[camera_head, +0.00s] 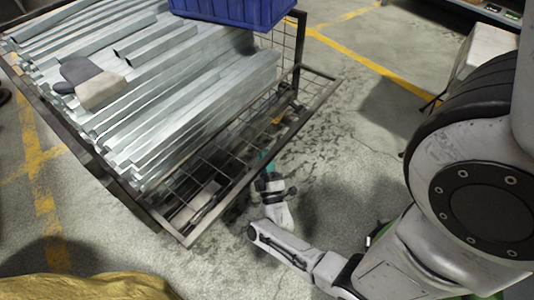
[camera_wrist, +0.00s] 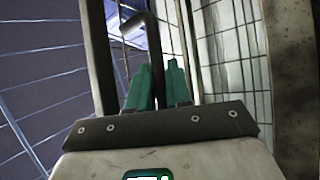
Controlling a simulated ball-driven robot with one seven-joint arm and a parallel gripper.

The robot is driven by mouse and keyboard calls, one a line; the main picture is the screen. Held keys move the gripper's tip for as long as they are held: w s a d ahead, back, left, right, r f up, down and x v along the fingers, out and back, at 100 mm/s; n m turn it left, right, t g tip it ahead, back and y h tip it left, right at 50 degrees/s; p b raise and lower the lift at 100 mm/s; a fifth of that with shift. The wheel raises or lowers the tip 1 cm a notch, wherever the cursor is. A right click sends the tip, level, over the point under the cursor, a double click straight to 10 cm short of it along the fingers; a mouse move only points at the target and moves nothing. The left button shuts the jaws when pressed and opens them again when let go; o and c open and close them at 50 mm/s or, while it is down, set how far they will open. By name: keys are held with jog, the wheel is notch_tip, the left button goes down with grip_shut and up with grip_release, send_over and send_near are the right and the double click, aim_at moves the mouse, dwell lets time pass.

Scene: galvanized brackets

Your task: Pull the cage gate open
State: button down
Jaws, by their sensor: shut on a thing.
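The cage gate is the dark-framed wire mesh panel (camera_head: 310,112) at the right end of the cage, nearest my arm. Its mesh also shows in the wrist view (camera_wrist: 232,45). My gripper (camera_head: 267,168) is low at the outer side of this panel, near the middle of its frame. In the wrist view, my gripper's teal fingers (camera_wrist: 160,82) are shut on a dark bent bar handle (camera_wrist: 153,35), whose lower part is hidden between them.
Galvanized brackets (camera_head: 190,85) fill the cage, with a glove (camera_head: 80,72) on top. A blue crate (camera_head: 235,10) stands at the back. Bare concrete (camera_head: 345,150) lies right of the gate. A yellow-gold thing (camera_head: 85,288) is at the lower left.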

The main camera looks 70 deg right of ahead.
dwell(0.5)
jog(key=c, duration=1.1)
grip_release()
jog(key=v, duration=1)
jog(key=shift+s+a+f, duration=0.15)
jog(key=shift+a+f, duration=0.1)
jog(key=shift+f, duration=0.1)
